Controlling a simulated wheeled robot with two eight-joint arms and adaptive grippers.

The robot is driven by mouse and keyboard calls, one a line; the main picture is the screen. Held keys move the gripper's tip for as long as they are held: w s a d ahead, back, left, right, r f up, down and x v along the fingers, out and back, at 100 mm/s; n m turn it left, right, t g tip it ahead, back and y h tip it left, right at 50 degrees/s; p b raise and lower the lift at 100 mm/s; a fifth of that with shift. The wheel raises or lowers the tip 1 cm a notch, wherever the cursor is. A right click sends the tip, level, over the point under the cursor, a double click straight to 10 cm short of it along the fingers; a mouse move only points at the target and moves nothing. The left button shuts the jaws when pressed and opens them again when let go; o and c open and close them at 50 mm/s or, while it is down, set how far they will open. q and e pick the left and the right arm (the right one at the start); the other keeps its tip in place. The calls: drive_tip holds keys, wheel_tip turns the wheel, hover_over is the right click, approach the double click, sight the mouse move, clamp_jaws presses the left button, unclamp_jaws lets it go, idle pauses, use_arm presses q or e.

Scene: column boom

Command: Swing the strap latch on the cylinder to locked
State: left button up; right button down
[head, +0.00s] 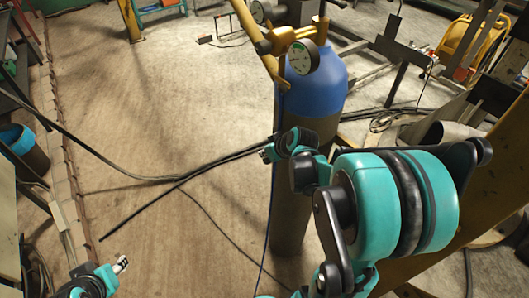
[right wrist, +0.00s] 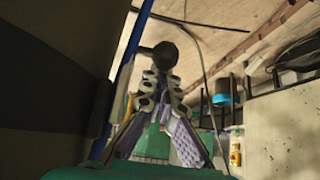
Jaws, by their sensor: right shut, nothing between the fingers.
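The gas cylinder (head: 292,190) stands upright in the head view, with a dark grey body and a blue shoulder (head: 316,88). It fills the left of the right wrist view as a dark wall (right wrist: 50,70). My right gripper (head: 268,153) is shut and empty, beside the cylinder's left front. In the right wrist view a dark round knob (right wrist: 166,54) on a short bar shows at the tips of its fingers (right wrist: 163,80). It may be the latch handle; touching or apart, I cannot tell. The strap is not clearly visible. My left gripper (head: 121,265) is low at left, away from the cylinder.
A brass regulator with a round gauge (head: 303,57) tops the cylinder. A yellow post (head: 258,40) stands beside it. Black cables (head: 170,180) cross the open floor at left. A blue bucket (head: 24,150) stands at the left edge. Metal frames and yellow equipment crowd the right.

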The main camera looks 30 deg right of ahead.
drive_tip(key=r+p, duration=0.1)
drive_tip(key=r, duration=0.1)
drive_tip(key=s+r+p, duration=0.1)
drive_tip(key=r, duration=0.2)
drive_tip(key=r+p, duration=0.1)
drive_tip(key=r, duration=0.2)
drive_tip(key=shift+s+r+p, duration=0.25)
drive_tip(key=shift+s+p, duration=0.05)
drive_tip(key=shift+s, duration=0.1)
use_arm(q)
drive_tip(key=r, duration=0.4)
drive_tip(key=shift+w+d, duration=0.1)
drive_tip(key=shift+w, duration=0.3)
use_arm(e)
drive_tip(key=shift+s+d+r, duration=0.1)
drive_tip(key=shift+s+r, duration=0.1)
drive_tip(key=shift+r, duration=0.15)
drive_tip(key=shift+s, duration=0.1)
